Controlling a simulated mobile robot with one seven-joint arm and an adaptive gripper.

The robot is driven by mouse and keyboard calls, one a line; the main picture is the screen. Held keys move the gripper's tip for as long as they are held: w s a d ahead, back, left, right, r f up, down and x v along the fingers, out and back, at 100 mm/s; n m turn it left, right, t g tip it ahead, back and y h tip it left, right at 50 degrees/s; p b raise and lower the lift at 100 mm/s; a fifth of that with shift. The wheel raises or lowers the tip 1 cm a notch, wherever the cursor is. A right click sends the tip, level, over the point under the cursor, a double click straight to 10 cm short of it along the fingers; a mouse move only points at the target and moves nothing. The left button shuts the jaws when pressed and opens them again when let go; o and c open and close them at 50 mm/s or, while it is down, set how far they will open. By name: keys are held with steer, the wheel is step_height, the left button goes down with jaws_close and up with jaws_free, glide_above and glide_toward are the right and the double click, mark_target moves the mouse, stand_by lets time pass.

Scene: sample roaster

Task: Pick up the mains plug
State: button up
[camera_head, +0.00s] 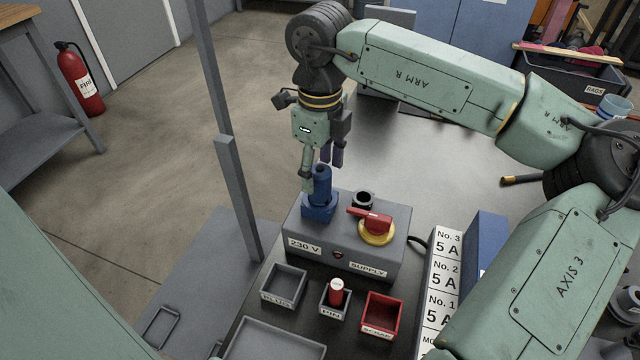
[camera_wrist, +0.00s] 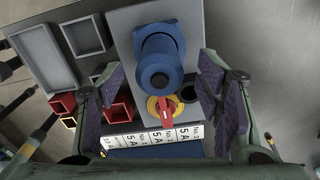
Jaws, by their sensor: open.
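The blue mains plug (camera_head: 321,184) stands upright in a blue socket (camera_head: 319,212) on top of the grey supply box (camera_head: 345,243), which is marked 230 V. My gripper (camera_head: 322,170) points down at the plug's upper end, open, with its fingers apart. In the wrist view the round end of the plug (camera_wrist: 157,68) faces the camera between the two spread fingers (camera_wrist: 160,85). Clear gaps show there between the plug and both fingers. In the head view one finger is close beside the plug; I cannot tell if it touches.
A red switch handle (camera_head: 370,216) on a yellow base and a black round fitting (camera_head: 363,199) are right of the plug. In front are a grey PLUG tray (camera_head: 284,299), a small tray with a red-and-white piece (camera_head: 336,289), and a red SCRAP tray (camera_head: 382,317). A grey post (camera_head: 238,200) stands left.

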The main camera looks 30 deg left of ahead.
steer(key=shift+f, duration=0.7)
steer(key=shift+c, duration=0.4)
steer(key=c, duration=1.3)
steer(key=shift+r, duration=0.1)
